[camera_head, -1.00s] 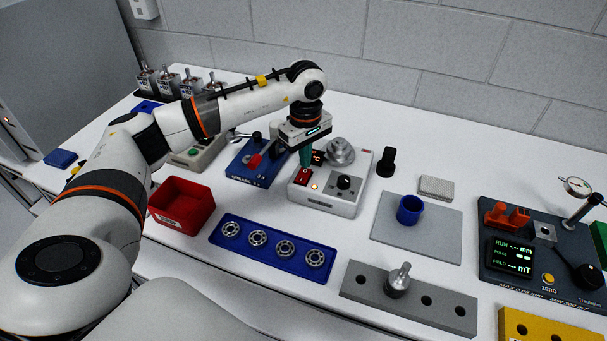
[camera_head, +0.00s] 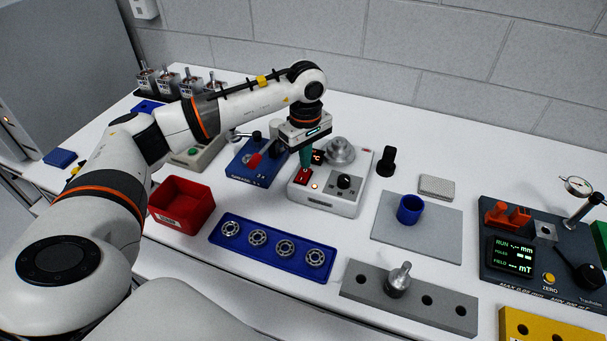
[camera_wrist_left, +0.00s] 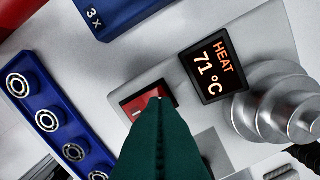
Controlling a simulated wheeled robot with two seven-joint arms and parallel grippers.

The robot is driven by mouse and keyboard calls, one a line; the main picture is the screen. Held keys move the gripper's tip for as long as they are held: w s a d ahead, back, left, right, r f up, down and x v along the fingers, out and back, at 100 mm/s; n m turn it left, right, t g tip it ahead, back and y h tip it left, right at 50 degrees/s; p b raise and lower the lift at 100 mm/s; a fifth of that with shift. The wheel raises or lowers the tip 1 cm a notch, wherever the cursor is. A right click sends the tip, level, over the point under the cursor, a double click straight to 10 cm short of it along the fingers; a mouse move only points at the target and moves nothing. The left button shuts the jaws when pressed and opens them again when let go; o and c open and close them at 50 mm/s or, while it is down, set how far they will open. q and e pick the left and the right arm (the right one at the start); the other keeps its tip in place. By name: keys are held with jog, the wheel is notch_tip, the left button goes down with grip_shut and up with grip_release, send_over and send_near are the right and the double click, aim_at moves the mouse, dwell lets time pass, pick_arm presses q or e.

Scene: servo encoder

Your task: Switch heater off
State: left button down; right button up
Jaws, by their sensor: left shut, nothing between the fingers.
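The heater (camera_head: 325,198) is a light grey box with a red rocker switch (camera_head: 303,177), a lit orange lamp (camera_head: 315,186), a black knob (camera_head: 345,183) and a stepped metal cone (camera_head: 341,151). In the left wrist view its display (camera_wrist_left: 211,66) reads "HEAT 71 °C". My left gripper (camera_head: 306,166) is shut and empty, pointing down with its green fingertips at the red switch. In the left wrist view the fingers (camera_wrist_left: 160,106) overlap the red switch (camera_wrist_left: 138,103) and hide part of it. I cannot tell whether they touch it. My right gripper is not in view.
A blue grease unit (camera_head: 246,172) with a red-handled lever stands left of the heater. A red bin (camera_head: 181,206) and a blue tray of bearings (camera_head: 272,247) lie in front. A black upright part (camera_head: 386,162) stands close right. A grey plate (camera_head: 425,240) lies farther right.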

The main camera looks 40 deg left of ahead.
aim_at(305, 171)
pick_arm(q)
jog(key=shift+f+b, duration=0.55)
jog(key=shift+f, duration=0.25)
jog(key=shift+r, duration=0.1)
jog(key=shift+r+p, duration=2.1)
jog(key=shift+r, duration=1.4)
jog(key=shift+s+f, duration=0.1)
jog(key=shift+f, duration=0.05)
